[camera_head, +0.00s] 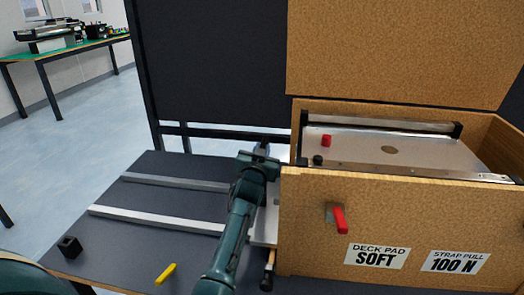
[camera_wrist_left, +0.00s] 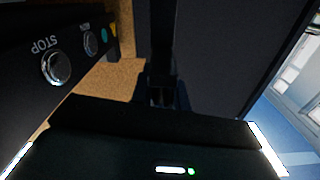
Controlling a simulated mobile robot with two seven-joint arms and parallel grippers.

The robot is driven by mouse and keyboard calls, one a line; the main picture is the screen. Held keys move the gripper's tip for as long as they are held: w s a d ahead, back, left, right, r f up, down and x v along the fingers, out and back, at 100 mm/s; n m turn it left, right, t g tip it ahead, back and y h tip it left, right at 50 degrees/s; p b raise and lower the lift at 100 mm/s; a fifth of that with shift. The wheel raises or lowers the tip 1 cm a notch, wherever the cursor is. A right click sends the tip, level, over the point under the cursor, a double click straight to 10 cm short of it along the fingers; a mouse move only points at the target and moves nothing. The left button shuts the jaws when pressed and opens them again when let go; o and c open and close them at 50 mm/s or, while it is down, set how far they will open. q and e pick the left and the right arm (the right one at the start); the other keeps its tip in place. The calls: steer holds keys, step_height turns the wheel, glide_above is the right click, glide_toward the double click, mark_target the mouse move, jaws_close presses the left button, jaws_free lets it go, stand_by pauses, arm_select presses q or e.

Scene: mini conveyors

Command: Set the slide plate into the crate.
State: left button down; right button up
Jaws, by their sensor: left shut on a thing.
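The crate (camera_head: 310,230) is an open wooden box at the right, its lid raised behind it. My left gripper (camera_head: 262,152) is beyond the crate's left front corner, shut, with its jaws mostly hidden. A pale metal plate, which looks like the slide plate (camera_head: 271,215), shows between my arm and the crate's left wall. The grip itself cannot be seen clearly. The left wrist view shows bright edges either side of a dark body, and a dark panel with a STOP button (camera_wrist_left: 56,67). My right gripper is not in view.
Inside the crate lies a mini conveyor (camera_head: 425,155) with a metal bed and red and black knobs. Two metal rails (camera_head: 150,218) lie on the dark table, with a black block (camera_head: 69,246) and a yellow piece (camera_head: 166,273). A wood-handled tool (camera_head: 268,272) lies by the crate.

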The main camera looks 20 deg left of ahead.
arm_select(q)
steer(key=shift+d+r, duration=0.2)
steer(key=shift+r, duration=0.1)
steer(key=c, duration=1.6)
jaws_free()
steer(key=shift+w, duration=0.1)
steer(key=shift+o, duration=1)
steer(key=shift+f, duration=0.2)
steer(key=shift+a+f, duration=0.1)
